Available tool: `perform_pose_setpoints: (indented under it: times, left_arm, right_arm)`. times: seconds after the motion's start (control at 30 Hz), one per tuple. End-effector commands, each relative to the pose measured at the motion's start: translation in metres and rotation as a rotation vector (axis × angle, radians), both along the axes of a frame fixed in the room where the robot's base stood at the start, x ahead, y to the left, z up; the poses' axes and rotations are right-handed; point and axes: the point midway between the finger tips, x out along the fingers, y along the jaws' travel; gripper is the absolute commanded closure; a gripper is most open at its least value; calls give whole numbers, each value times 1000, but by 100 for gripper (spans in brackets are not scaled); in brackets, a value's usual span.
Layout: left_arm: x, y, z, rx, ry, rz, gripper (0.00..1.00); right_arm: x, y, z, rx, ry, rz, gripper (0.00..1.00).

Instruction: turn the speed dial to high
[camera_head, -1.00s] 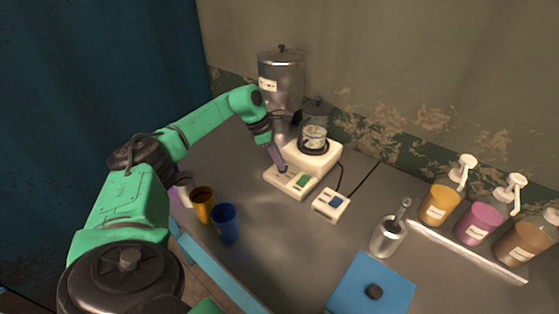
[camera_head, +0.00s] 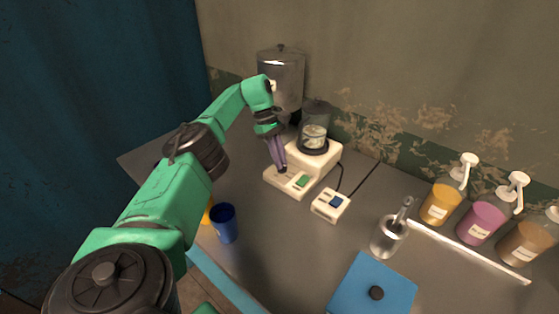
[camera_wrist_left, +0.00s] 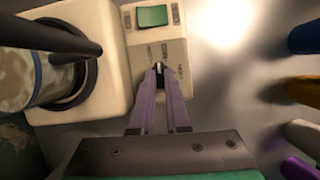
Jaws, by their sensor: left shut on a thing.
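The white appliance (camera_head: 325,157) carries a clear jar with a dark lid on its base. Its low front panel (camera_head: 270,181) has a green switch (camera_head: 302,180). The panel also shows in the left wrist view (camera_wrist_left: 172,48), with small printed labels around the speed dial (camera_wrist_left: 159,69). My left gripper (camera_head: 281,168) reaches down to the panel from above. Its two purple fingers (camera_wrist_left: 159,75) are shut on the small dark dial, one on each side. The fingers hide most of the dial, and the setting it points to cannot be read. My right gripper is not in view.
A small white box with a blue switch (camera_head: 330,204) sits in front, with cables behind. A steel urn (camera_head: 284,78) stands behind. Nearby are a blue cup (camera_head: 224,224), a metal cup (camera_head: 388,238), a blue lidded box (camera_head: 352,286) and pump bottles (camera_head: 440,203) at right.

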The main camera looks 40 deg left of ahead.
Motion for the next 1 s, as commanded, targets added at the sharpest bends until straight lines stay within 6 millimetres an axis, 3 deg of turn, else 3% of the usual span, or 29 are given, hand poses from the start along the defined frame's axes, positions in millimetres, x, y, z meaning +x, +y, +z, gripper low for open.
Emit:
perform_pose_setpoints:
  times: [0.47, 0.5, 0.57, 0.6, 0.87, 1.0]
  left_arm:
    - [2, 0, 3, 0, -8, -17, 100]
    - [2, 0, 3, 0, -8, -17, 83]
    - [2, 0, 2, 0, -7, -18, 60]
    - [2, 0, 2, 0, -7, -17, 56]
    - [1, 0, 1, 1, -3, -17, 56]
    - [3, -6, 14, 1, -3, -19, 56]
  right_arm:
    - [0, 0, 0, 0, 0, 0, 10]
    - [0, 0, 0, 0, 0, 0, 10]
    - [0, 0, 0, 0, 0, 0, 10]
    - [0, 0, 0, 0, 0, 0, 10]
    - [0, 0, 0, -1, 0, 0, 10]
    - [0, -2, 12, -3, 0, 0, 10]
